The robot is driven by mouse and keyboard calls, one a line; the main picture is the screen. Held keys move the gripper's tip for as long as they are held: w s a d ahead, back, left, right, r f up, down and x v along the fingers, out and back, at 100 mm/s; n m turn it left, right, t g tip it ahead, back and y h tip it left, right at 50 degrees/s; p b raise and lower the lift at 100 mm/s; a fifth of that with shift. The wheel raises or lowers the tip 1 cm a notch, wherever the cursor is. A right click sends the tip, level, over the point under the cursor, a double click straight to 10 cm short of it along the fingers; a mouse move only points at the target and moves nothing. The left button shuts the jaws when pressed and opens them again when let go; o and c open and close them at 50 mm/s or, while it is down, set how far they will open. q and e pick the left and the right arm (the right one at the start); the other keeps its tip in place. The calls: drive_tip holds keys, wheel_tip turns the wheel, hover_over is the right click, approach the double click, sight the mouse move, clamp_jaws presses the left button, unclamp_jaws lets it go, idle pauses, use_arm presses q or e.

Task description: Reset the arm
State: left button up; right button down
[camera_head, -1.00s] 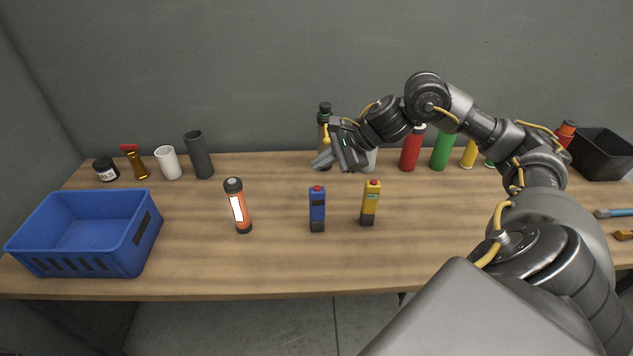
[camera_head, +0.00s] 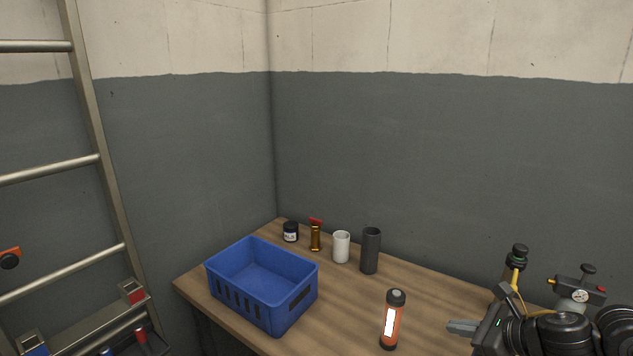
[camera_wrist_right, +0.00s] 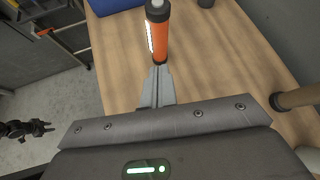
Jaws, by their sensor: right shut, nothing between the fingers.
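My right gripper (camera_head: 464,327) is at the lower right of the head view, above the table, to the right of an orange flashlight. Its two fingers lie together, with nothing between them; they also show in the right wrist view (camera_wrist_right: 157,88). The orange flashlight (camera_head: 391,325) stands upright on the table. In the right wrist view the flashlight (camera_wrist_right: 158,35) appears just beyond the fingertips, apart from them as far as I can tell. Part of my right arm is cut off by the head view's edge.
A blue crate (camera_head: 300,297) stands on the wooden table (camera_head: 437,297). Behind it are a black jar (camera_head: 291,232), a brass nozzle (camera_head: 315,238), a white cup (camera_head: 341,247) and a dark cylinder (camera_head: 370,251). A ladder (camera_head: 97,150) is at left.

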drive_tip(key=s+a+f+m+t+h, duration=0.1)
drive_tip(key=s+a+f+m, duration=0.3)
drive_tip(key=m, duration=0.6)
drive_tip(key=s+a+f+m+t+h, duration=0.1)
drive_tip(key=s+a+f+m+h, duration=0.15)
drive_tip(key=f+m, duration=0.5)
drive_tip(key=s+a+f+m+g+h, duration=0.1)
drive_tip(key=s+f+m+g, duration=0.35)
drive_tip(key=s+m, duration=0.7)
drive_tip(key=s+f+m+g+h, duration=0.1)
drive_tip(key=s+f+m+g, duration=0.3)
drive_tip(key=s+m, duration=0.75)
wheel_tip(320, 180, down, 30)
drive_tip(key=m+b, duration=0.1)
drive_tip(key=m, duration=0.1)
drive_tip(key=s+d+f+g+b, duration=0.1)
drive_tip(key=s+d+f+g, duration=0.1)
drive_tip(key=s+f, duration=1.3)
drive_tip(key=shift+s+d, duration=0.35)
drive_tip(key=shift+s, duration=0.05)
